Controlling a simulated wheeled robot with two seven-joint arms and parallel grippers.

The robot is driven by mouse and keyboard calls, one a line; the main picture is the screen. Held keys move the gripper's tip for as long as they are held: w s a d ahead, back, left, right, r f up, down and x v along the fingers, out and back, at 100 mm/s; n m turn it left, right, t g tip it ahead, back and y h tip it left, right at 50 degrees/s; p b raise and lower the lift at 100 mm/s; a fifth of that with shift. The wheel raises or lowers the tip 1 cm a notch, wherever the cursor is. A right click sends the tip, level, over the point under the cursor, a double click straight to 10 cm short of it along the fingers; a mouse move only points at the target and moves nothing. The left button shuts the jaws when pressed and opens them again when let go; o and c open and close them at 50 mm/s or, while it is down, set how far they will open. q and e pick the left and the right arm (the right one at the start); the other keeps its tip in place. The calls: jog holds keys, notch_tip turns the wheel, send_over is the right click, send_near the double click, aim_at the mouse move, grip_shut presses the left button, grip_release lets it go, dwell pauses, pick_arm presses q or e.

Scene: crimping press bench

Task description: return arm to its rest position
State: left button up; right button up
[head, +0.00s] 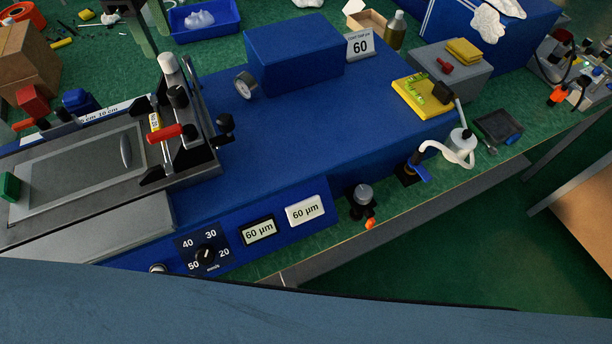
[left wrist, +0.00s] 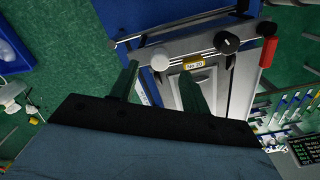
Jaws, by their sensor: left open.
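My left gripper (head: 158,44) shows at the top left of the head view, with its two dark fingers pointing down and apart. Its hand is cut off by the top edge. In the left wrist view the gripper (left wrist: 158,70) has two dark green fingers spread with nothing between them. The flat bed (head: 85,170) with a white knob (head: 168,64) and a red handle (head: 165,134) lies beyond the fingers, and the gripper looks apart from it. My right gripper is not in view.
The blue machine (head: 320,140) fills the middle of the green bench. A blue tray (head: 212,27) stands close to the left gripper. A cardboard box (head: 25,72) stands at the left.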

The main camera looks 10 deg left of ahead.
pick_arm(q)
jog(key=shift+r+p, duration=0.5)
jog(key=shift+r, duration=0.55)
